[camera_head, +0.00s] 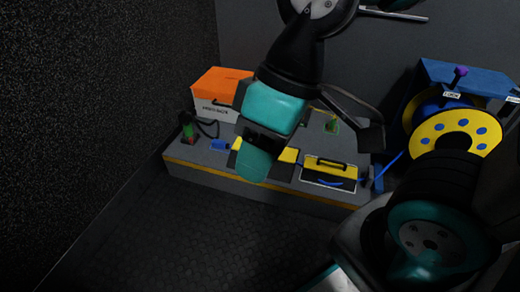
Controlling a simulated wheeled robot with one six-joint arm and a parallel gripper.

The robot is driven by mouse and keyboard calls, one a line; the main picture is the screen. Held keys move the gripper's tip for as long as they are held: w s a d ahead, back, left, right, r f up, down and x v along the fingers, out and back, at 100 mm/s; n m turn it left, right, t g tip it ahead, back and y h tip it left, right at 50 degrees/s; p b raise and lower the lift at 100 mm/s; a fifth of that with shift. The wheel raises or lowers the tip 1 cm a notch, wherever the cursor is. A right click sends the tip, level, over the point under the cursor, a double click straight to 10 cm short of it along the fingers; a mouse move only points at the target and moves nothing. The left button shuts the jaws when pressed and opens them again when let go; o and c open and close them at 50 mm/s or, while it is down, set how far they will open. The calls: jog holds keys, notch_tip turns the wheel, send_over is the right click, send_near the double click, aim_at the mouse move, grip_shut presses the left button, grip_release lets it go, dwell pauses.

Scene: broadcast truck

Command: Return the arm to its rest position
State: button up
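My arm rises from the lower right, leaves the top of the view and comes back down over the grey bench. Its black and teal wrist hangs in the middle of the view. My gripper (358,122) is only partly seen. A black finger-like part sticks out to the right of the wrist, above the bench. The rest of it is hidden by the wrist, so I cannot see whether it is open or shut. I see nothing held.
A grey bench (210,170) with a yellow front stripe carries an orange-topped white box (215,108) and a black-and-yellow case (330,170). A blue rack (440,72) with yellow cable reels (478,125) stands at right. Dark floor (170,225) in front is clear.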

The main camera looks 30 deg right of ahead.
notch_tip(320, 180, up, 46)
jog(key=p, duration=4.6)
jog(key=shift+r, duration=0.15)
